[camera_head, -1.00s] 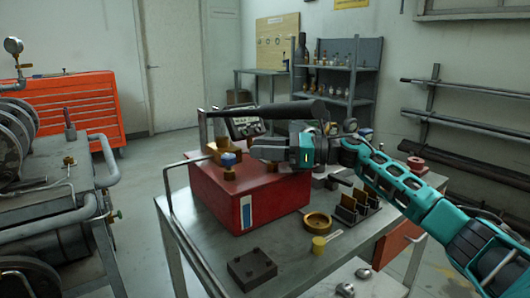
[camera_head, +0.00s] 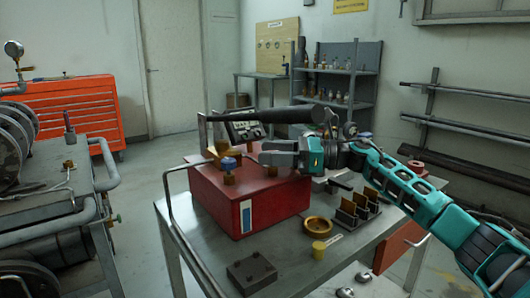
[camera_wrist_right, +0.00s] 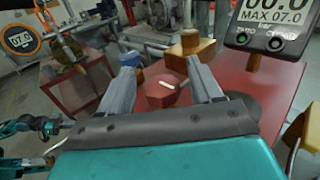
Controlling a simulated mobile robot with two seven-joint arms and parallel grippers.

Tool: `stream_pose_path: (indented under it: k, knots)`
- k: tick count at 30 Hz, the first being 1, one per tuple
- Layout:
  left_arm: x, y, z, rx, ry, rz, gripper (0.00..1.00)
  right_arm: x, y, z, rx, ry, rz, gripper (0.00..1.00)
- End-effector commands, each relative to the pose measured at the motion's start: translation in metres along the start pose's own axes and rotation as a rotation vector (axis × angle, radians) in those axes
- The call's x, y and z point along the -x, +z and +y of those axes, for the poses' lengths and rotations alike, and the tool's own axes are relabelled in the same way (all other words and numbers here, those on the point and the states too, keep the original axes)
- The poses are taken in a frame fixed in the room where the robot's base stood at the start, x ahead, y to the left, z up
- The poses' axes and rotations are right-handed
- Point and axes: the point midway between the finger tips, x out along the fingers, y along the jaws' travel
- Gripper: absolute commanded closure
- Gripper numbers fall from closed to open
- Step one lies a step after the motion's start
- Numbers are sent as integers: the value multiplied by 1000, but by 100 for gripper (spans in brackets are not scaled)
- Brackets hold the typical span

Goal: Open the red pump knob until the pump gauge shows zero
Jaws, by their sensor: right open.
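The red knob (camera_wrist_right: 160,94), six-sided with a white mark on top, stands on the red pump box (camera_head: 250,205). In the wrist view it sits between the two grey fingers of my right gripper (camera_wrist_right: 160,62), which is open, with a gap on both sides. In the head view my right gripper (camera_head: 268,153) is over the right part of the box top, and the knob is hidden behind it. The pump gauge (camera_wrist_right: 265,20) is cut off at the top right of the wrist view; its cropped display appears to read 00.0 above MAX 07.0. My left gripper is not in view.
A blue-topped brass fitting (camera_head: 229,165) stands on the box, left of my gripper. A brass ring (camera_head: 317,227), a dark block (camera_head: 252,271) and upright plates (camera_head: 358,207) are on the grey table. A pipe-framed machine (camera_head: 60,210) stands left across an aisle.

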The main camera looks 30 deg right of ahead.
Motion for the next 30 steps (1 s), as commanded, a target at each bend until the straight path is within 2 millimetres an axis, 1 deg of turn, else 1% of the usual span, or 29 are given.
stream_pose_path:
  k: [1, 9, 12, 15, 20, 30]
  knots:
    - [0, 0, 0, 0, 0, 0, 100, 12, -1, 0, 1, -3, 5, 36]
    - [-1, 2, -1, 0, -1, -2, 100, 72, -2, -1, -2, -4, 4, 36]
    - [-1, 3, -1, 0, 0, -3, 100, 89, -1, 0, 0, -2, 3, 36]
    - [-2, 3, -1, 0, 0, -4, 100, 100, -1, 0, -1, -2, 2, 36]
    - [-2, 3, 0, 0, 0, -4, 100, 109, 0, 0, 1, -1, 0, 36]
    - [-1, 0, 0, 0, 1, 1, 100, 109, 1, 0, 1, -1, -1, 36]
